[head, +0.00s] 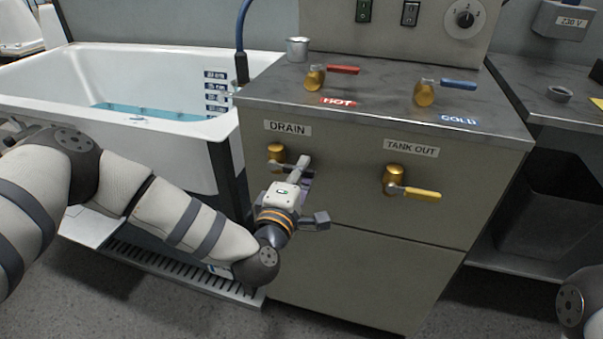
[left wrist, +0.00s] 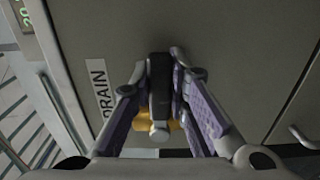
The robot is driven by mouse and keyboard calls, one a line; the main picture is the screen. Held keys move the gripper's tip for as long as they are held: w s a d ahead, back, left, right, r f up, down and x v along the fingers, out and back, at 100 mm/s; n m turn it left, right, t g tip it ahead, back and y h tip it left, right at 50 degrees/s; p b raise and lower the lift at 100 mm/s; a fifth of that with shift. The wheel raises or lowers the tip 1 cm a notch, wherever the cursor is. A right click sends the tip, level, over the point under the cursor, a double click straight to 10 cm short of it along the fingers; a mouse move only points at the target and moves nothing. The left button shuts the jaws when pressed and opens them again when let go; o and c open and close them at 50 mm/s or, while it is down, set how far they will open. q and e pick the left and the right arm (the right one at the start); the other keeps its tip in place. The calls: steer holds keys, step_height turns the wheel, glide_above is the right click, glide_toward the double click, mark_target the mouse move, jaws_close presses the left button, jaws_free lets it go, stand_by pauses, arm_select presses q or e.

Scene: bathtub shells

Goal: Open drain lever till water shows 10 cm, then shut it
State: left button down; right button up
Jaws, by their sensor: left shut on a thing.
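The brass drain valve (head: 276,153) sits on the cabinet front under the DRAIN label (head: 288,128). My left gripper (head: 300,172) is at this valve, shut on its dark lever (left wrist: 160,85), which stands between the fingers in the left wrist view. In the head view the gripper hides most of the lever, so its angle is hard to tell. Blue water (head: 130,110) lies low in the white tub (head: 150,62). Depth marks in cm (head: 215,88) run down the tub's inner wall; the water surface is near the lower marks, too small to read surely. My right gripper is out of view.
The TANK OUT valve (head: 396,181) with a yellow lever is to the right. HOT (head: 316,76) and COLD (head: 426,93) valves and a metal cup (head: 297,49) are on the cabinet top. A floor grate (head: 175,268) runs below the tub.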

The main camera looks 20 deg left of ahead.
arm_select(q)
steer(key=shift+r, duration=0.1)
stand_by(0.4)
steer(key=c, duration=1.5)
jaws_free()
steer(key=s, duration=1.2)
steer(key=shift+a, duration=0.15)
